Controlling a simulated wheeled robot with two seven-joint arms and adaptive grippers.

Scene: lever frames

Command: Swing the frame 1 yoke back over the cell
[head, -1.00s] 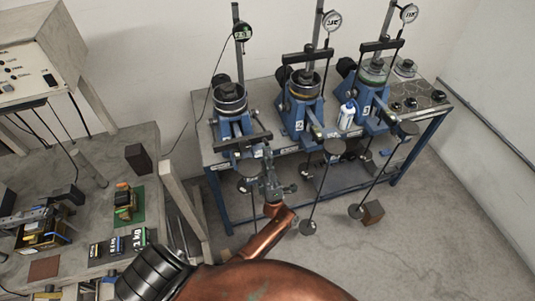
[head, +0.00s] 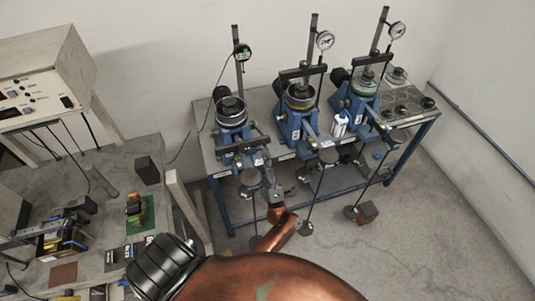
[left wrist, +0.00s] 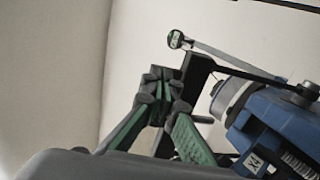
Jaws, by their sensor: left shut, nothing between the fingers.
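Frame 1 is the leftmost blue lever frame (head: 230,140), with a green-faced digital gauge (head: 242,53) above it. Its round cell (head: 232,110) is uncovered on top. Its yoke, with a black crossbar (head: 243,147), sits low in front of the cell, not over it. My left gripper (head: 268,166) is just right of and below that crossbar. In the left wrist view its green-padded fingers (left wrist: 163,88) are shut and empty, close to a dark bar (left wrist: 194,78) that may be part of the yoke. I cannot tell whether they touch. My right gripper is not in view.
Two more blue frames (head: 297,125) (head: 358,105) stand to the right, their yoke bars over their cells. A white bottle (head: 340,124) stands between them. Hanging weights (head: 328,156) are in front. A side bench (head: 100,215) with equipment is at the left.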

